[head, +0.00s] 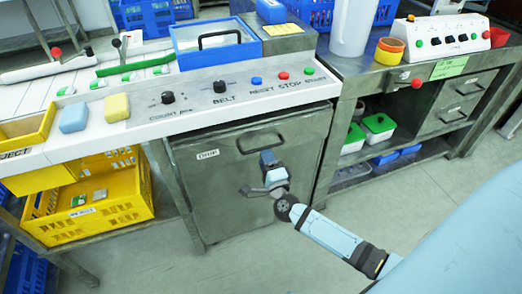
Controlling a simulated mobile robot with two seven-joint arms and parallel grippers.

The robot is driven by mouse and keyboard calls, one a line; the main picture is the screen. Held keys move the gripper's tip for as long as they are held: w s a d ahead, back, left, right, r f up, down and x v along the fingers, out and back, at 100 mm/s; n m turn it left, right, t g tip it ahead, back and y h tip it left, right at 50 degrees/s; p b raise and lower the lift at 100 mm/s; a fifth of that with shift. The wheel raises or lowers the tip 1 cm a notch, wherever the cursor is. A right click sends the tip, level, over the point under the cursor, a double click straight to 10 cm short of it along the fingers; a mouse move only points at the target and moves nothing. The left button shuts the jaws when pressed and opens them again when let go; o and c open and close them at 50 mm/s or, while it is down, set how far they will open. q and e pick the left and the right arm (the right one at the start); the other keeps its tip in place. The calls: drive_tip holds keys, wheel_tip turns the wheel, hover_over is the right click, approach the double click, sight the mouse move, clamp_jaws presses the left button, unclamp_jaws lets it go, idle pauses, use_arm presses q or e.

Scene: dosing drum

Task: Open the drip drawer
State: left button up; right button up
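The drip drawer (222,195) is a grey metal front under the control panel, with a white label reading "DRIP" (207,155) at its upper left. It looks shut, its front flush with the frame. Its bar handle (252,148) runs along the upper middle of the front. My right gripper (258,178) is in front of the drawer, just below the handle and overlapping its lower right part in the view. I cannot tell whether it touches the handle or whether its fingers are open. My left gripper is out of view.
Above the drawer is a white panel (190,108) with knobs and coloured buttons. A yellow crate (95,222) stands to the left. A shelf with green-lidded boxes (378,124) is to the right. The floor (200,270) in front of the drawer is clear apart from my arm.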

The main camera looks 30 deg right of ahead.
drive_tip(key=shift+x, duration=2.15)
drive_tip(key=shift+c, duration=0.4)
clamp_jaws()
